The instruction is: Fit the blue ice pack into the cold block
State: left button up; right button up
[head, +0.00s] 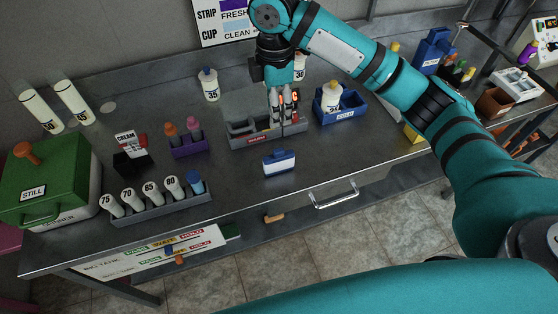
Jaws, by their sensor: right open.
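The blue ice pack (280,163), with a white band across it, stands on the steel bench in front of the grey warm block (265,139). The blue cold block (350,114), labelled COLD, is behind and to the right of the pack. A white bottle with a yellow cap (331,98) stands in the cold block. My right gripper (284,116) is open and points down over the warm block, behind the ice pack and apart from it. My left gripper is out of view.
A grey rack of numbered white bottles (160,205) and a green box (45,182) stand at the left. A purple holder (189,147) is left of the warm block. The bench right of the ice pack is clear up to the front edge.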

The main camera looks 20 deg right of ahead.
aim_at(278, 150)
notch_tip(278, 150, down, 12)
jog(key=p, duration=0.2)
jog(key=shift+r+p, duration=0.25)
jog(key=shift+p, duration=0.05)
jog(key=f, duration=0.1)
jog(key=f+p, duration=0.1)
jog(key=f, duration=0.1)
jog(key=f+p, duration=0.1)
jog(key=shift+s+d+f, duration=0.15)
jog(key=shift+d+f, duration=0.1)
jog(key=shift+f, duration=0.45)
grip_shut()
